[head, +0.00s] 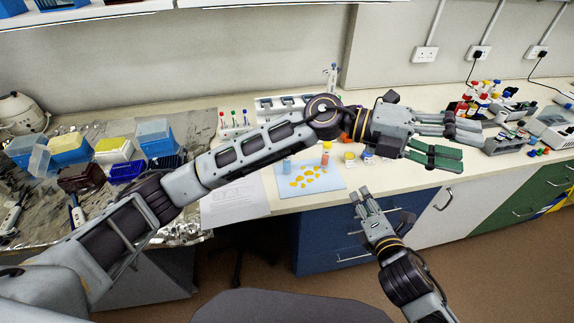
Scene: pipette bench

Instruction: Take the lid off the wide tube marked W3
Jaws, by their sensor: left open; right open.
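Small capped containers stand on the bench: a wide one with a yellow lid (349,159), one with a blue lid (368,158), and an orange-capped tube (326,154) by the blue mat. Any markings are too small to read, so I cannot tell which is W3. My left gripper (470,146) reaches across the bench, open and empty, to the right of these containers; its arm hides part of the bench behind. My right gripper (360,193) is open and empty, in front of the bench edge and below the lidded containers.
A tube rack (233,130) stands at the back. Tip boxes (115,150) stand on foil at left. Several bottles (483,98) crowd the right.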

